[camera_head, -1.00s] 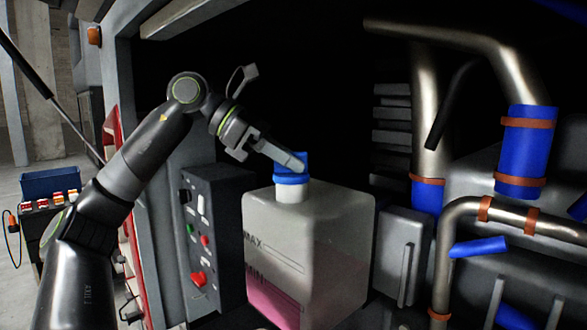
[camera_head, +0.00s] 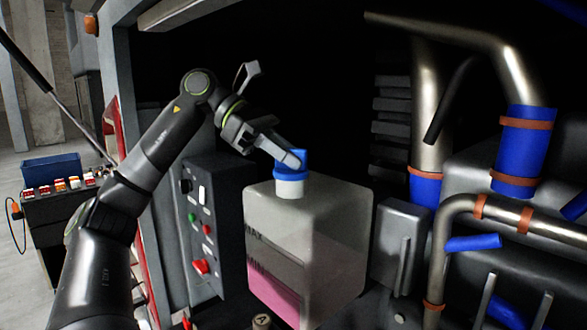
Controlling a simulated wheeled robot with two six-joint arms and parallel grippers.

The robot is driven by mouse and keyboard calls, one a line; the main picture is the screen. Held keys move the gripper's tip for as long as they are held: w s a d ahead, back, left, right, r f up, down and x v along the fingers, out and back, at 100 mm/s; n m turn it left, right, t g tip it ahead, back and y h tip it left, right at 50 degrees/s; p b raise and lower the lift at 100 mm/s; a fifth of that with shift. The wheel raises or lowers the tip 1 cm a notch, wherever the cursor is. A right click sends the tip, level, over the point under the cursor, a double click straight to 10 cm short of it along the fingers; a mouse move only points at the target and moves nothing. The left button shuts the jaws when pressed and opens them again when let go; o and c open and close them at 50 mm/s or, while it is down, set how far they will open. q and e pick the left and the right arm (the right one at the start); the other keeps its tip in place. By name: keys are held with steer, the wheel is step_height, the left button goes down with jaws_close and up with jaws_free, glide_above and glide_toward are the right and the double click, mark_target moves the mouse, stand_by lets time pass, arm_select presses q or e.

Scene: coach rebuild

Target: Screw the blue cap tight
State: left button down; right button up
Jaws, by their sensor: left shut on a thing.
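The blue cap (camera_head: 291,174) sits on the neck of a translucent white tank (camera_head: 310,235) with MAX and MIN marks and pink fluid low inside. My left gripper (camera_head: 295,160) reaches in from the upper left and is shut on the cap's raised top part. The gripper fingers hide some of the cap's top. I cannot tell from here how tightly the cap sits on the neck. My right gripper is out of view.
A dark control box (camera_head: 205,225) with a red knob stands left of the tank. A grey box (camera_head: 400,245) and metal pipes with blue sleeves (camera_head: 522,150) stand to the right. A cart (camera_head: 58,205) with a blue bin is at far left.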

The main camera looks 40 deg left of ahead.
arm_select(q)
steer(key=shift+w+m+g+h+p, duration=0.15)
steer(key=shift+m+g+h+p, duration=0.35)
steer(key=shift+m+g+p, duration=2.85)
steer(key=shift+n+t+p, duration=0.55)
steer(key=shift+t, duration=0.1)
steer(key=c, duration=1.3)
jaws_free()
steer(key=shift+o, duration=0.2)
steer(key=o, duration=0.3)
steer(key=shift+o, duration=0.2)
steer(key=shift+r, duration=0.15)
